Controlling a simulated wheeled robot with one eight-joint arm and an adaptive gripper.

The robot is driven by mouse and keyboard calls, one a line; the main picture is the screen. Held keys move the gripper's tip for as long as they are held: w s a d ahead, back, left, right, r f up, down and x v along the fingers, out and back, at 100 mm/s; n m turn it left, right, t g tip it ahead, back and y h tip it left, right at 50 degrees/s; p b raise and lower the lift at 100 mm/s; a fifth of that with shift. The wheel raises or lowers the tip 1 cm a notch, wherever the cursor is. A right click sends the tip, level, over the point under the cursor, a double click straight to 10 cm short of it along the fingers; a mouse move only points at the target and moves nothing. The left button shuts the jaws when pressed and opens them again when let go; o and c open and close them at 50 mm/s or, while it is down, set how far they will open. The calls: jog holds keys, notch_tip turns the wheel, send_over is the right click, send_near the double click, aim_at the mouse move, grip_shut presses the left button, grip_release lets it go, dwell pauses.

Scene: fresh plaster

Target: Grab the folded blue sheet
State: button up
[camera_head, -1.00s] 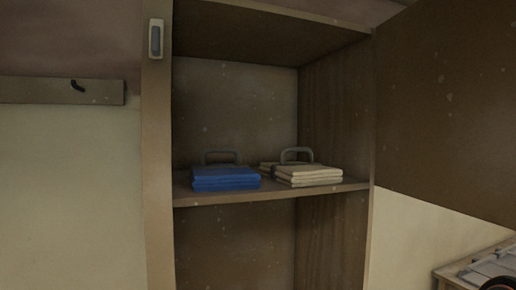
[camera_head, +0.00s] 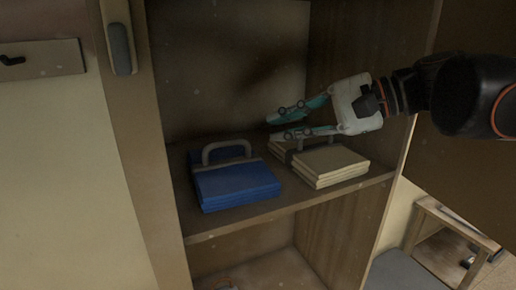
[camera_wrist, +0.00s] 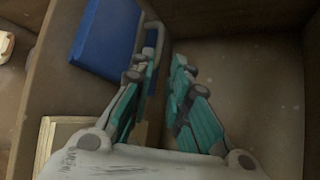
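The folded blue sheet (camera_head: 236,186) lies on the cabinet shelf at the left, with a grey handle (camera_head: 226,147) standing up at its back. It also shows at the upper left of the wrist view (camera_wrist: 105,38). My gripper (camera_head: 274,127) reaches in from the right, above and behind the cream folded sheets, to the right of the blue sheet. Its teal-padded fingers point left and are apart, with a gap and nothing between them; they show in the wrist view too (camera_wrist: 160,66). The gripper does not touch the blue sheet.
A cream folded stack (camera_head: 330,165) with its own grey handle sits just right of the blue sheet, below my gripper. The cabinet's left side post (camera_head: 140,150) and open door (camera_head: 425,165) flank the opening. A wooden stand (camera_head: 450,225) is at lower right.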

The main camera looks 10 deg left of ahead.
aim_at(232, 142)
jog(key=p+x, duration=0.1)
jog(key=x, duration=0.7)
jog(key=shift+s+a, duration=0.1)
jog(key=x, duration=0.1)
jog(key=p+x, duration=0.1)
jog(key=x, duration=0.2)
jog(key=shift+w+f, duration=0.1)
jog(key=shift+w, duration=0.2)
jog(key=shift+a+f+p, duration=0.25)
jog(key=shift+a+p, duration=0.05)
jog(key=shift+a, duration=0.15)
grip_shut()
